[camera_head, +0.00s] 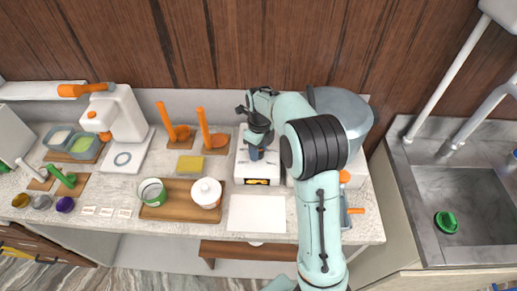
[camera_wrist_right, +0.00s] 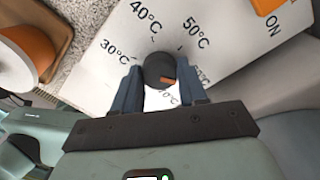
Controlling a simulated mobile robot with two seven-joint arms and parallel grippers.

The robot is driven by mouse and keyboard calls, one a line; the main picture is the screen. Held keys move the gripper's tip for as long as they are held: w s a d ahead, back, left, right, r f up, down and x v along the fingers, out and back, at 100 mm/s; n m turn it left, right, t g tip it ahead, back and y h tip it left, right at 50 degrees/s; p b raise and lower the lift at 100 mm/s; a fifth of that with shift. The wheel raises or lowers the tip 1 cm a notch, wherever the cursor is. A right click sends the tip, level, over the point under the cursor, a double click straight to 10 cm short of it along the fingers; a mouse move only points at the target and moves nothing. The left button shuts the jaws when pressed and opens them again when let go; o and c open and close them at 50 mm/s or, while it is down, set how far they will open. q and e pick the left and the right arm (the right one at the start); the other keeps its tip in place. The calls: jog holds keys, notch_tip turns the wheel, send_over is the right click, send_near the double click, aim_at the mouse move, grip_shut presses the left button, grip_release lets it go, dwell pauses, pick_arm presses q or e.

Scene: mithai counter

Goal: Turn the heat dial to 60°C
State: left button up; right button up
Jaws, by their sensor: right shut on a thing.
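The heat dial (camera_wrist_right: 158,66) is a round dark knob with a small orange mark, on a pale panel (camera_wrist_right: 225,50) printed with temperatures. The labels 30°C, 40°C and 50°C read clearly around it. A label to its right and one below it are partly covered by my fingers. The orange mark sits on the dial's lower right side in the right wrist view; I cannot tell exactly which label it points at. My right gripper (camera_wrist_right: 160,88) is shut on the dial, a finger on each side. In the head view, my right gripper (camera_head: 257,150) is over the white appliance (camera_head: 243,172). My left gripper is not in view.
An orange switch (camera_wrist_right: 266,6) marked ON is on the same panel. A large grey pot (camera_head: 345,108) stands right of the appliance. A white sheet (camera_head: 257,213) lies in front.

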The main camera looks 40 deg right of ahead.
jog(key=o, duration=1.1)
jog(key=shift+f, duration=0.1)
jog(key=shift+c, duration=0.2)
notch_tip(320, 180, up, 14)
jog(key=shift+d+f, duration=0.2)
jog(key=shift+f, duration=0.05)
